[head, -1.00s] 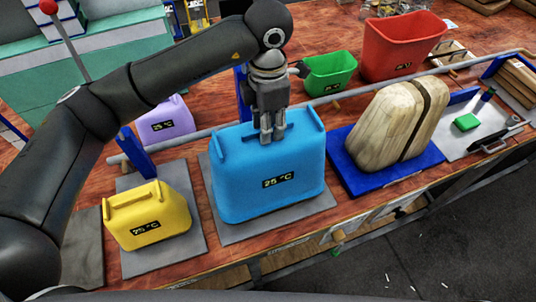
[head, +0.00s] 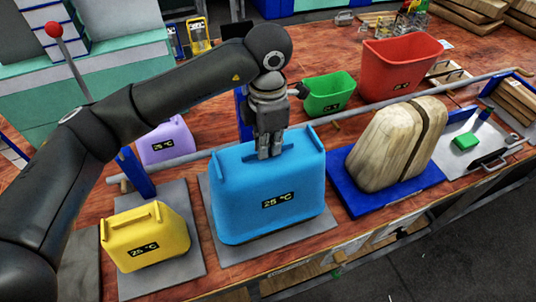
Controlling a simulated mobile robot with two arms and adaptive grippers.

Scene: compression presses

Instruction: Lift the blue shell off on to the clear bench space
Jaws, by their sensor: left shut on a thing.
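The blue shell (head: 240,205) is a large box-shaped cover with raised ridges on top and a "25 °C" label on its front. It stands upright over a grey plate (head: 225,258) on the bench, with no clear gap beneath it. My left gripper (head: 268,156) points down at the middle of the shell's top and is shut on it. The fingers partly hide the part they hold. My right gripper is not in view.
A yellow shell (head: 175,236) stands left and a purple one (head: 164,138) behind. A wooden block (head: 385,150) on a blue base (head: 420,183) stands right. Green (head: 330,93) and red (head: 395,70) bins stand behind the rail (head: 410,99). Bare bench (head: 90,212) shows at the left.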

